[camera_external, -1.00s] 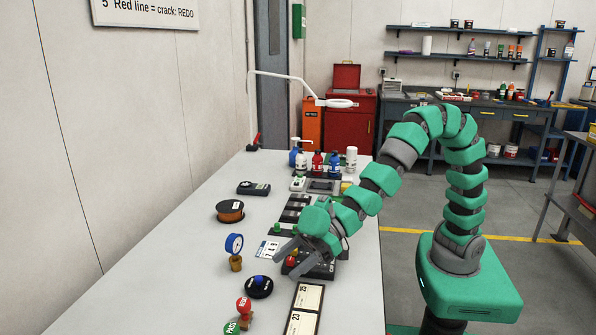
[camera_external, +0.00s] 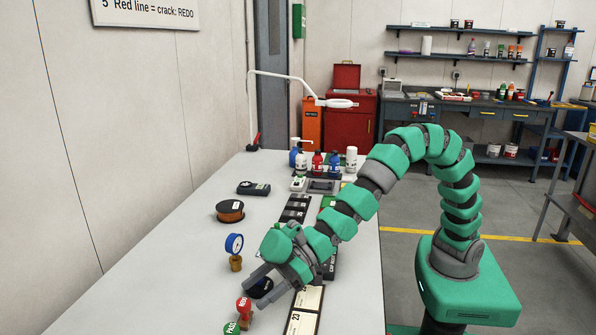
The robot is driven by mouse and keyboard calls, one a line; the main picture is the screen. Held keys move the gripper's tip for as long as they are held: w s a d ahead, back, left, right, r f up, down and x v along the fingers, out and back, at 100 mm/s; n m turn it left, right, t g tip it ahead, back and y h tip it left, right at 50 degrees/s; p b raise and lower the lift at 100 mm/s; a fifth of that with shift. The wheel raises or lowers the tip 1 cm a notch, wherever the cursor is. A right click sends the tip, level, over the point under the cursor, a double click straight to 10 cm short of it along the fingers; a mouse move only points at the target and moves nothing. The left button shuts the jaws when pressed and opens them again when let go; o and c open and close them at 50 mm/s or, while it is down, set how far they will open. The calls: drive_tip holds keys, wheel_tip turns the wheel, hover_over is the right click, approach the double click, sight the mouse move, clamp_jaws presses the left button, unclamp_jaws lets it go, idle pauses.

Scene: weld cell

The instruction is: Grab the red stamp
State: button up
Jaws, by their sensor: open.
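The red stamp (camera_external: 244,308) stands upright near the front of the white table, with pale letters on its round head. A green stamp marked PASS (camera_external: 232,327) stands just in front of it, cut off by the bottom edge of the picture. My gripper (camera_external: 247,294) is open and empty, its grey fingers reaching down and left close to the red stamp. I cannot tell whether a finger touches the stamp. A dark round pad (camera_external: 262,288) is partly hidden under the gripper.
A blue gauge (camera_external: 235,243) on a brass fitting stands behind the fingers. A copper wire spool (camera_external: 230,211) and a dark meter (camera_external: 254,188) lie farther back. Two numbered cards (camera_external: 302,322) lie right of the stamps. Bottles (camera_external: 318,164) stand at the back. The table's left side is clear.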

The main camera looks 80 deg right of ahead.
sight(243, 302)
drive_tip(key=b+x, duration=0.1)
drive_tip(key=x, duration=0.3)
drive_tip(key=shift+f, duration=0.25)
drive_tip(key=shift+w+a+b, duration=0.25)
drive_tip(key=shift+w+b, duration=0.05)
drive_tip(key=c, duration=1.1)
